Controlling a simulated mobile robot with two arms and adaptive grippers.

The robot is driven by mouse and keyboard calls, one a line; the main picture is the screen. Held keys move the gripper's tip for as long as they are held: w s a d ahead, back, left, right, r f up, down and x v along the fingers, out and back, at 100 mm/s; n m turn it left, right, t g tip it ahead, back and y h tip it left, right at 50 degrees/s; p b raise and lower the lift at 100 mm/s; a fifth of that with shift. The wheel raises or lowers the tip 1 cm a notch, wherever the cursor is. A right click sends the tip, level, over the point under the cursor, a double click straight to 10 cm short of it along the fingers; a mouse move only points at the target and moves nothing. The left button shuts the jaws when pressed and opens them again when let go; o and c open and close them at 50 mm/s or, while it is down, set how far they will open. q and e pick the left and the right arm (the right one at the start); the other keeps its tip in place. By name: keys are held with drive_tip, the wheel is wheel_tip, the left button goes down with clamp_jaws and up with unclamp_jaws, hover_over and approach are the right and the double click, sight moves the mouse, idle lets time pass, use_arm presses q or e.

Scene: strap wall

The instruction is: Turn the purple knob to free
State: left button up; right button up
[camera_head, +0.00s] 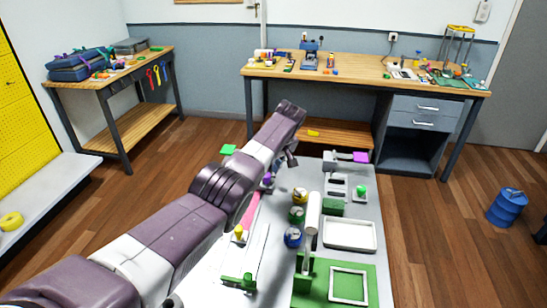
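A small purple knob (268,181) shows on the grey work board (372,205), close beside my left arm, which partly covers the area around it. A yellow knob (239,231) and a green knob (248,279) are nearer, along a pale strip. My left arm crosses from the lower left and bends at its far end. The dark end at my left gripper (292,158) is small and partly hidden behind the arm, beyond and right of the purple knob. I cannot tell its finger opening or any contact. My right gripper is not in view.
Wooden benches (350,72) stand behind. A blue barrel (507,207) stands on open floor at right.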

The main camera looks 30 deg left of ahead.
use_arm(q)
drive_tip(key=v, duration=1)
drive_tip(key=shift+r, duration=0.3)
drive_tip(key=shift+s+d, duration=0.1)
